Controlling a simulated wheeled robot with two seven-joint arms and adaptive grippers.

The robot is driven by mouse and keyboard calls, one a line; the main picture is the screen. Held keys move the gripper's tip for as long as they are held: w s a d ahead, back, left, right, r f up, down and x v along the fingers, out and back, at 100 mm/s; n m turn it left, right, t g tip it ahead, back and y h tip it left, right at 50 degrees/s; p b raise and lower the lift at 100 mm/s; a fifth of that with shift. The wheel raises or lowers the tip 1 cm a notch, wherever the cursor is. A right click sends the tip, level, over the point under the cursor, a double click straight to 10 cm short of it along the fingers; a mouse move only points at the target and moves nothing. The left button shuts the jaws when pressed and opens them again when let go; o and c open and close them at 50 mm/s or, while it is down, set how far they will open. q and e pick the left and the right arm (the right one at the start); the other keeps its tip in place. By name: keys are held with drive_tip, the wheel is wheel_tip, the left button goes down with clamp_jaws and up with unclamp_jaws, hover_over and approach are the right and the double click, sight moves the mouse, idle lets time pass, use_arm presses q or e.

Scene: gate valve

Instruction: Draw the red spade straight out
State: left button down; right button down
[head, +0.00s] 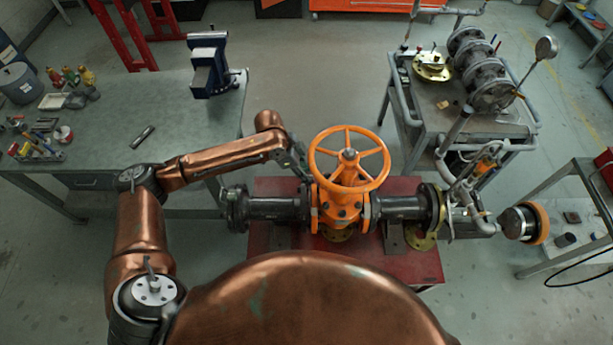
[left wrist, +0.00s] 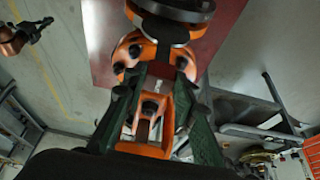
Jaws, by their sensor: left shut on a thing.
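The orange gate valve (head: 341,203) with its orange handwheel (head: 349,158) sits in a dark pipe run on a red stand. My left gripper (head: 303,166) reaches down at the valve's left flange, beside the handwheel. In the left wrist view, its green fingers (left wrist: 150,112) close around a narrow part in front of the orange valve body (left wrist: 135,52).
The handwheel stands close to my left gripper's right side. A grey bench (head: 190,115) with a blue vise (head: 210,68) is at the left. A trolley (head: 450,122) with flanges and a gauge stands at the back right. Floor shows between bench and trolley.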

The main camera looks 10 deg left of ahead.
use_arm(q)
drive_tip(key=shift+r+p, duration=0.45)
drive_tip(key=shift+r, duration=1.85)
